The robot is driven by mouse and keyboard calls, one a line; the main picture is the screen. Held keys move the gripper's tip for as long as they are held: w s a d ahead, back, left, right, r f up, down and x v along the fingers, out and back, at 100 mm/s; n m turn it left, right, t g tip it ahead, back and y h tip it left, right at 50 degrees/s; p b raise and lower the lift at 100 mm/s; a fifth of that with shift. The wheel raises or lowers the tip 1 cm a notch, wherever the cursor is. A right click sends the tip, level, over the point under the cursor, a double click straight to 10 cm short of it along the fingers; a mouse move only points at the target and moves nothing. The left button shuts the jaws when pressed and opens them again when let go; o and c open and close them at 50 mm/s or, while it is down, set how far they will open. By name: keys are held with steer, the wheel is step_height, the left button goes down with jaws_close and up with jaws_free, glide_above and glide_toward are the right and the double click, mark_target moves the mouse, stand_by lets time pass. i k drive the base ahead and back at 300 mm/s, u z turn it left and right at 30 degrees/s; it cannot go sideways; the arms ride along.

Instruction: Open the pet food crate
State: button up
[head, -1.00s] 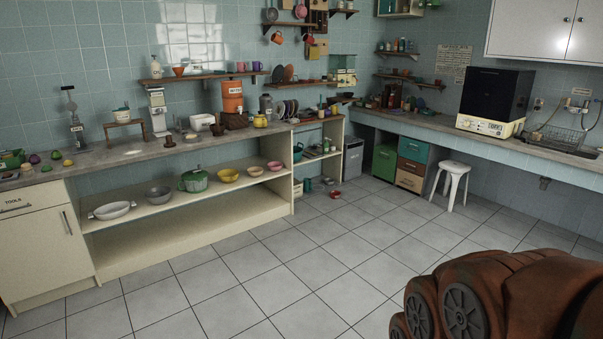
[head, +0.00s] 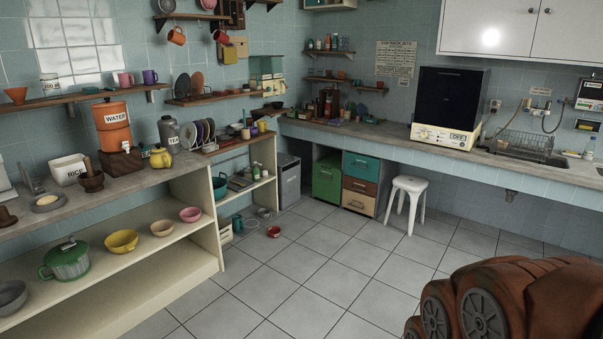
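No label reading pet food can be made out in the head view. A green box (head: 327,180) stands on the floor under the far counter, with a small pale mark on its front too small to read. A grey bin (head: 288,181) stands to its left, in the corner. I cannot tell which of them, if either, is the pet food crate. Both are across the room from me. Part of my arm (head: 510,300) fills the lower right corner. My gripper is out of view.
A drawer unit (head: 360,183) stands right of the green box, then a white stool (head: 407,195). A long low shelf (head: 150,270) with bowls and a green pot (head: 67,262) runs along the left. A small red bowl (head: 273,231) lies on the floor. The tiled floor (head: 300,280) between is largely clear.

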mark_target(352, 200)
steer(key=z, duration=0.15)
steer(key=i, duration=4.35)
steer(key=u, duration=0.35)
steer(key=i, duration=1.4)
steer(key=u, duration=0.1)
